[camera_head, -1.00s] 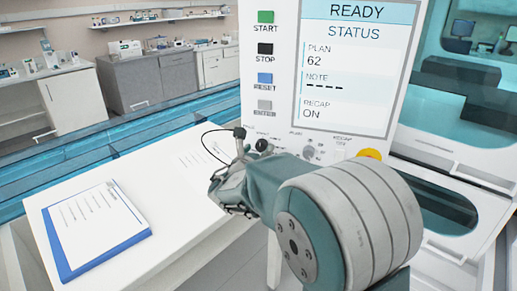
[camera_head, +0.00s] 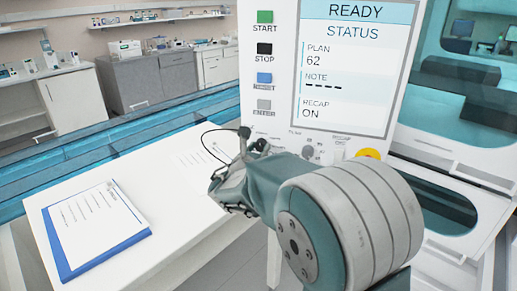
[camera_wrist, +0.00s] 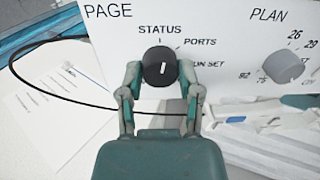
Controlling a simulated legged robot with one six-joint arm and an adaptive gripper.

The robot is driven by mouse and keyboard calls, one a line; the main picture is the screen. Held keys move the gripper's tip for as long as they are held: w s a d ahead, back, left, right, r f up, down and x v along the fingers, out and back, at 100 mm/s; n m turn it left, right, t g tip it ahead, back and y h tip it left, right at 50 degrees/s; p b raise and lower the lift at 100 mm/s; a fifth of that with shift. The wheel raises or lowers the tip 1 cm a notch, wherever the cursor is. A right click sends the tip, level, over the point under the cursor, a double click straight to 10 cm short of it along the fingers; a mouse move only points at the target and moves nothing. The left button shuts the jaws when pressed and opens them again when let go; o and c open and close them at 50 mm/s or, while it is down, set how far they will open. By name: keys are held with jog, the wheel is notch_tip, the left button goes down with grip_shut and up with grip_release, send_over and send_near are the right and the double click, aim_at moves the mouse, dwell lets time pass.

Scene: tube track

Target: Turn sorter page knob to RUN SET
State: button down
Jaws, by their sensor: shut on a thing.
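The page knob (camera_wrist: 160,66) is round and black with a white pointer line, on a white panel under the word PAGE. STATUS, PORTS and RUN SET labels run from its top round to its right; my gripper's right finger partly covers RUN SET. The pointer stands near upright, tilted slightly right, on the STATUS side. My gripper (camera_wrist: 161,82) is shut on the knob, one finger at each side. In the head view the screen (camera_head: 345,65) reads READY and STATUS, with PLAN 62 and RECAP ON. My gripper (camera_head: 250,145) is small there at the panel's lower left.
A grey PLAN knob (camera_wrist: 286,66) stands right of the page knob. START (camera_head: 265,17), STOP and other buttons line the screen's left side. A yellow round part (camera_head: 369,154) is at lower right. A blue clipboard (camera_head: 100,262) lies on the white table; a black cable loops left of my gripper.

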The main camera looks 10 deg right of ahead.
jog(key=m, duration=0.9)
jog(key=shift+y, duration=0.3)
jog(key=m, duration=0.4)
jog(key=shift+f+m, duration=0.15)
jog(key=shift+m, duration=0.15)
jog(key=shift+d+m+y, duration=0.1)
jog(key=shift+m+y, duration=0.2)
jog(key=shift+m, duration=1.6)
jog(key=shift+s+f, duration=0.1)
jog(key=shift+f, duration=0.05)
jog(key=shift+c, duration=1.6)
grip_release()
jog(key=shift+o, duration=0.3)
jog(key=shift+r, duration=0.2)
